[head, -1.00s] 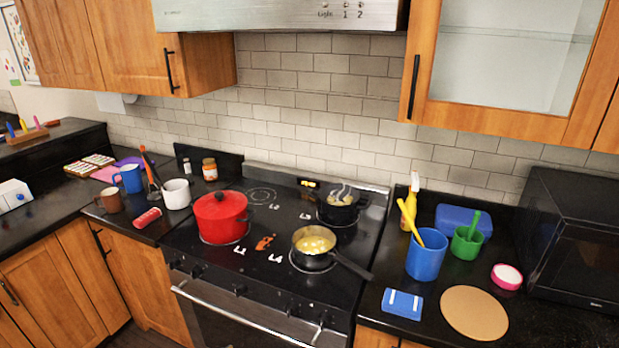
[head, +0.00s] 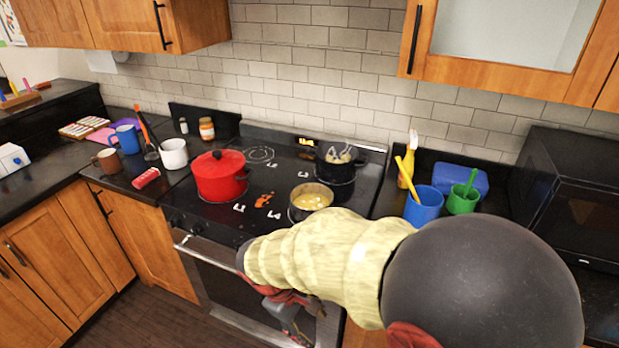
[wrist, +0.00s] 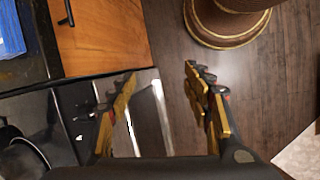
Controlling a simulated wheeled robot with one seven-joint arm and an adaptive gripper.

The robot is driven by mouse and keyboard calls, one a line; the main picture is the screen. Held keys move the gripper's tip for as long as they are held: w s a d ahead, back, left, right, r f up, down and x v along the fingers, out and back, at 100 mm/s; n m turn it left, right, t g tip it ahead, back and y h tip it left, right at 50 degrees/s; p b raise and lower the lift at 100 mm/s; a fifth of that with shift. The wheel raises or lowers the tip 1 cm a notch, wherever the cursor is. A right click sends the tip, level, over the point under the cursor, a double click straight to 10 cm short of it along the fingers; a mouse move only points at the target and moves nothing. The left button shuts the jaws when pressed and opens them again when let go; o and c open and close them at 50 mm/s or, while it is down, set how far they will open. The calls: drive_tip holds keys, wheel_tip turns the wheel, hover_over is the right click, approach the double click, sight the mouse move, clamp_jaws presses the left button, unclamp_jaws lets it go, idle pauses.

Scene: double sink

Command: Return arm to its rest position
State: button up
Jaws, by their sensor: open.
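My gripper (head: 288,318) hangs in front of the oven, below the counter edge, at the end of my pale yellow arm. In the wrist view my gripper (wrist: 160,95) shows two gold and black fingers spread wide apart. Nothing is between them, only the dark wood floor and the oven front beyond. In the head view my arm hides the saucepan's handle, part of the oven front and much of the right counter.
A red pot (head: 220,178), a saucepan (head: 311,198) with yellow food and a black pot (head: 340,163) stand on the stove. A blue cup (head: 423,206) and green cup (head: 463,200) stand right, beside the microwave (head: 572,195). The floor (head: 130,318) at lower left is clear.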

drive_tip(key=s+d+r+m+t+y, duration=0.2)
drive_tip(key=s+d+r+m, duration=0.3)
drive_tip(key=d+r, duration=0.4)
drive_tip(key=s+d+r+m+t+y, duration=0.2)
drive_tip(key=s+d+r+m, duration=0.4)
drive_tip(key=d+r, duration=0.3)
drive_tip(key=shift+d+r+t, duration=0.3)
drive_tip(key=shift+r+t, duration=0.2)
drive_tip(key=shift+t, duration=0.1)
